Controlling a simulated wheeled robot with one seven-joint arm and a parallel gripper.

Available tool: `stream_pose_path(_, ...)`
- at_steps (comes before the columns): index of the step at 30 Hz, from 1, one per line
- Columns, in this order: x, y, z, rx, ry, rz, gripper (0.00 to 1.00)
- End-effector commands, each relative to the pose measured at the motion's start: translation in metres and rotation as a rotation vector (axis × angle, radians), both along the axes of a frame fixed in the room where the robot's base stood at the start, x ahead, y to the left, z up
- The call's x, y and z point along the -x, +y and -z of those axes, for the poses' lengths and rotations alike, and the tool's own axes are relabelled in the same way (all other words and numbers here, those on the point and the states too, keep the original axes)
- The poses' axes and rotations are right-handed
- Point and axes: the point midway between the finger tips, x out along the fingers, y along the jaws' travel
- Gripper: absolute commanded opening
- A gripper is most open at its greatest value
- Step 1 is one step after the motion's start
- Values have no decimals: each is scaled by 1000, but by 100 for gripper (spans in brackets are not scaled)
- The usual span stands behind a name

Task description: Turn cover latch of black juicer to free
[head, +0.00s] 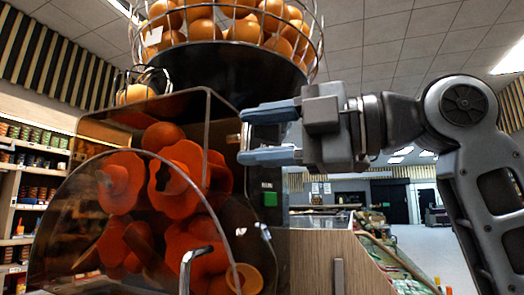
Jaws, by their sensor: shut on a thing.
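The black juicer (258,212) stands at the left and centre, with a smoky clear cover (95,215) over its orange-red pressing drums (175,180). My gripper (243,135) comes in from the right, level, at the upper right side of the juicer. Its two blue-grey fingers lie one above the other with a gap between them.
A wire basket of oranges (235,30) sits on top of the juicer, above my gripper. A metal tap-like handle (195,262) is low in front. A wooden counter (315,262) and produce stand at the right; stocked shelves (30,165) at the left.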

Motion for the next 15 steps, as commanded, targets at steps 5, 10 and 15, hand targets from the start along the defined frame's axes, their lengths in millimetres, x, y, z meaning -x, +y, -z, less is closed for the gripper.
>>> stream_pose_path(5, 0, 0, 2, 30, -75, 0, 18)
stream_pose_path(10, 0, 0, 2, 45, -116, 0, 18)
stream_pose_path(15, 0, 0, 1, 51, -131, 0, 18)
